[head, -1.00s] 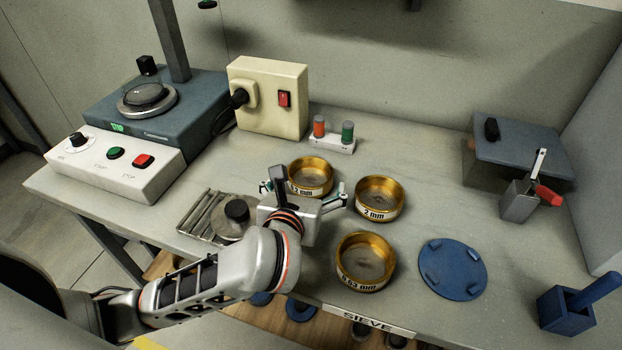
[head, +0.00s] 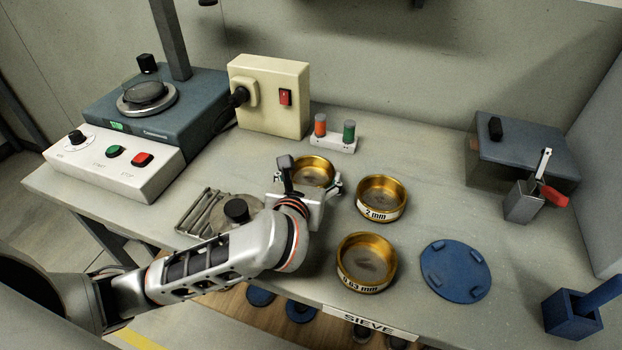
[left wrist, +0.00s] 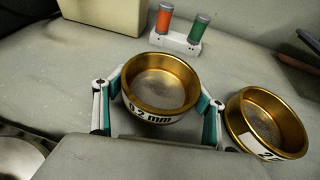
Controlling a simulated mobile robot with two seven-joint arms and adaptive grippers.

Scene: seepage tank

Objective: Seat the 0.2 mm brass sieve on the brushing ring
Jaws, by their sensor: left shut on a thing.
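The 0.2 mm brass sieve (head: 316,169) stands upright on the bench at the back of the sieve group, partly hidden by my gripper in the head view. In the left wrist view the sieve (left wrist: 160,84) shows its label between the two fingers. My left gripper (head: 307,185) is shut on this sieve, with a finger (left wrist: 110,100) against each side of its wall. The blue brushing ring (head: 455,270), a flat disc with raised lugs, lies empty at the front right of the bench. My right gripper is not in view.
The 2 mm sieve (head: 381,198) stands close to the right of the held sieve. A holder with orange and green vials (head: 333,143) is just behind.

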